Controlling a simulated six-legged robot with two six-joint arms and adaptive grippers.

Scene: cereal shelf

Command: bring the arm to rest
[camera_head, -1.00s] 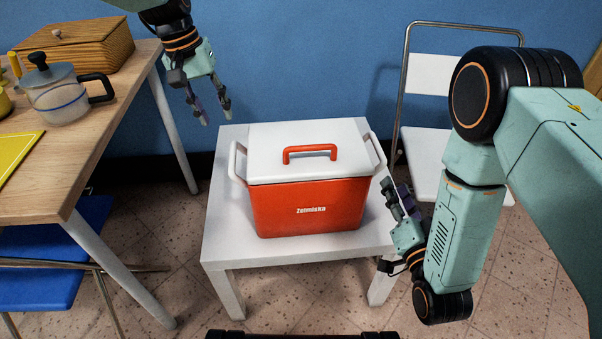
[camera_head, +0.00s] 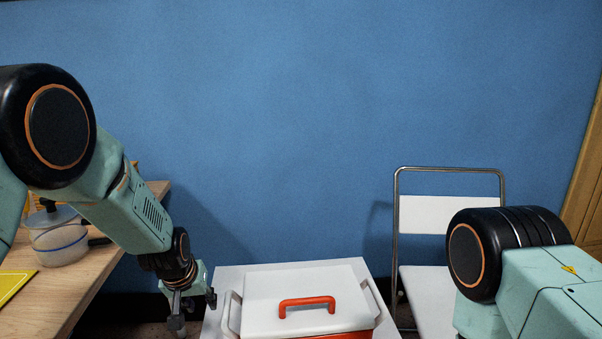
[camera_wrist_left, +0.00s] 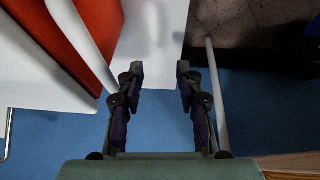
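My left gripper (camera_head: 194,312) hangs low at the left side of the white cooler lid, apart from it. In the left wrist view its two fingers (camera_wrist_left: 160,76) stand apart with nothing between them, so it is open and empty. My left arm comes down from the left edge. My right arm shows at the lower right; its gripper is out of view.
A red cooler with a white lid (camera_head: 262,300) and red handle stands on a small white table (camera_head: 222,275). A wooden table (camera_head: 100,275) with a clear pot (camera_head: 60,245) is at left. A folding chair (camera_head: 430,215) stands behind right. The blue wall is clear above.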

